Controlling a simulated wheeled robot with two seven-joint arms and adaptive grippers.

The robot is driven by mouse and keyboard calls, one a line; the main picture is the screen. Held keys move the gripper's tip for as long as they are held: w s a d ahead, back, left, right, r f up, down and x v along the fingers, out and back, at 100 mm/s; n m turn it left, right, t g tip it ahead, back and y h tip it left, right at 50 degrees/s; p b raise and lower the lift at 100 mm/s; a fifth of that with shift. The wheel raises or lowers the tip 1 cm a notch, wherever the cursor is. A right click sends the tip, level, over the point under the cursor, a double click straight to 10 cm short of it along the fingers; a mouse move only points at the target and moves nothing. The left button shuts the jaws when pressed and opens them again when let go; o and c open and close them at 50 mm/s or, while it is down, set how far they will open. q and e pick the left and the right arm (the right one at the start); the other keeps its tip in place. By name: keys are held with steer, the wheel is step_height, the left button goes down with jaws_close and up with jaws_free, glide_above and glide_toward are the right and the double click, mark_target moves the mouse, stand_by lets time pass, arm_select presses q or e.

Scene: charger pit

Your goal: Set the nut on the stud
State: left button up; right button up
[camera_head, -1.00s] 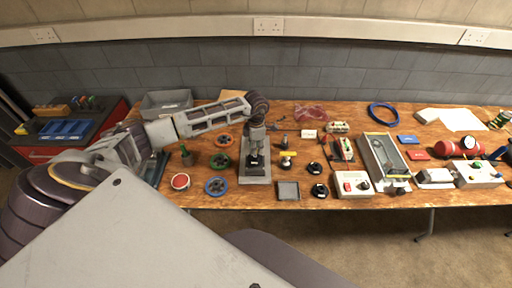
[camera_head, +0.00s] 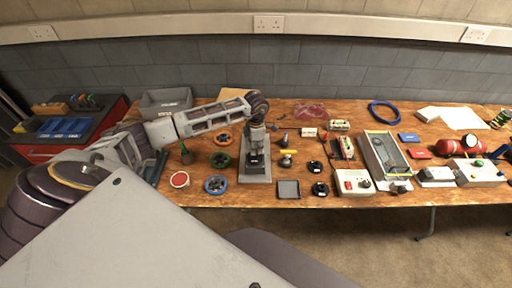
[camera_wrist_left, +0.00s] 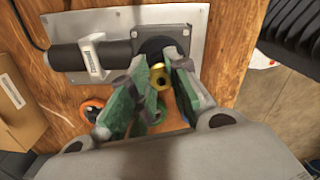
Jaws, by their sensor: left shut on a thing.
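My left gripper (camera_head: 256,148) hangs over a grey base plate (camera_head: 255,180) near the middle of the bench. The left wrist view shows its green-padded fingers (camera_wrist_left: 160,72) shut on a small brass nut (camera_wrist_left: 180,93), whose round hole is visible. Beyond the fingers lies the grey plate (camera_wrist_left: 197,20) with a dark cylindrical fixture (camera_wrist_left: 110,54) on it. I cannot make out the stud, which the fingers and nut may hide, nor whether the nut touches anything below. My right gripper is not in view.
Left of the plate lie an orange handwheel (camera_head: 222,138), a green one (camera_head: 220,160) and a blue one (camera_head: 215,185). To the right are a small dark tray (camera_head: 289,189), black knobs (camera_head: 320,189) and a control box (camera_head: 354,183). A grey bin (camera_head: 165,101) stands behind.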

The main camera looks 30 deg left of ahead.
arm_select(q)
steer(key=shift+f+b, duration=0.45)
steer(key=shift+f, duration=0.2)
steer(key=o, duration=0.9)
steer(key=shift+r, duration=6.05)
